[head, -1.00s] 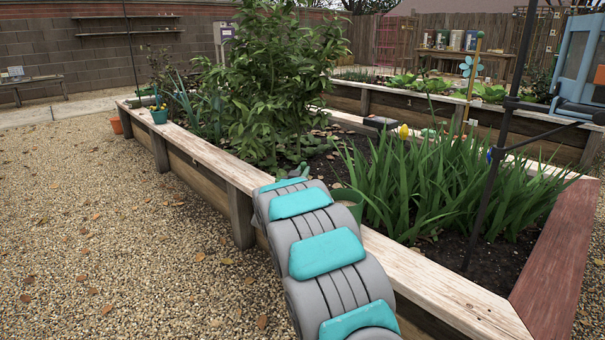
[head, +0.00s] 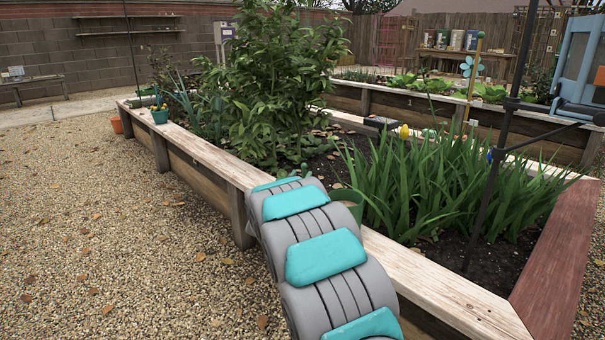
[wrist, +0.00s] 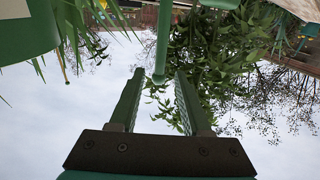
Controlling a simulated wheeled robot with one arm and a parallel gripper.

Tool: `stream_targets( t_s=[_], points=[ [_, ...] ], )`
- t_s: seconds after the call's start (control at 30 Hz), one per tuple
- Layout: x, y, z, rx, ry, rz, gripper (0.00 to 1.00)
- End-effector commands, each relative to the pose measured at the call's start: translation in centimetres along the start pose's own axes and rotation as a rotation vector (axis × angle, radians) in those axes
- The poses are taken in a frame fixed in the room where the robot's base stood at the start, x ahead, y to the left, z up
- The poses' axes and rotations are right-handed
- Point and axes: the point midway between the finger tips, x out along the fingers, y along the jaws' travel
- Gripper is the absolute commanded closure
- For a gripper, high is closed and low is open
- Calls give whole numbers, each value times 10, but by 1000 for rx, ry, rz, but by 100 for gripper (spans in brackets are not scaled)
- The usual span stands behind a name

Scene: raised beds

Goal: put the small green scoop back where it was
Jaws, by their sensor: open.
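My gripper (wrist: 160,74) shows in the wrist view with its two green fingers apart. A slim green rod with a rounded end (wrist: 163,42), which looks like the small green scoop's handle, comes down from the top edge. Its end lies at the gap between the fingertips, with no clear contact; its other end is out of frame. A larger green container (wrist: 25,28) with a pale patch fills the upper left. In the head view, my arm hides the gripper, and a green pot-like thing (head: 347,198) shows partly behind the arm.
A raised bed with a pale timber rim (head: 440,282) runs beneath my arm. A leafy bush (head: 270,90), strap-leaved plants (head: 425,185) and a dark pole (head: 489,190) stand close by. A teal pot (head: 159,115) sits on the far rim. Gravel at left is open.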

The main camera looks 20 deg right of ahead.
Motion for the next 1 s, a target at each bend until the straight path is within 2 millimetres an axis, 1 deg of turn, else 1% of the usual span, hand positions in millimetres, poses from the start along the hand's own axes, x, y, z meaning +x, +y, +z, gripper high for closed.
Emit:
stream_targets(
  t_s=[0.03,0.2,0.3,0.43,0.6,0.87,1.0],
  points=[
    [-10,-1,-2,1,1,-1,52],
    [-42,-1,-2,2,0,-2,52],
    [-59,-1,-2,0,1,-1,52],
    [-76,-1,-3,3,3,-1,52],
    [-87,0,-1,1,2,-1,52],
    [-89,0,-1,1,1,-1,52],
    [-96,-8,0,14,-54,-46,52]
  ],
)
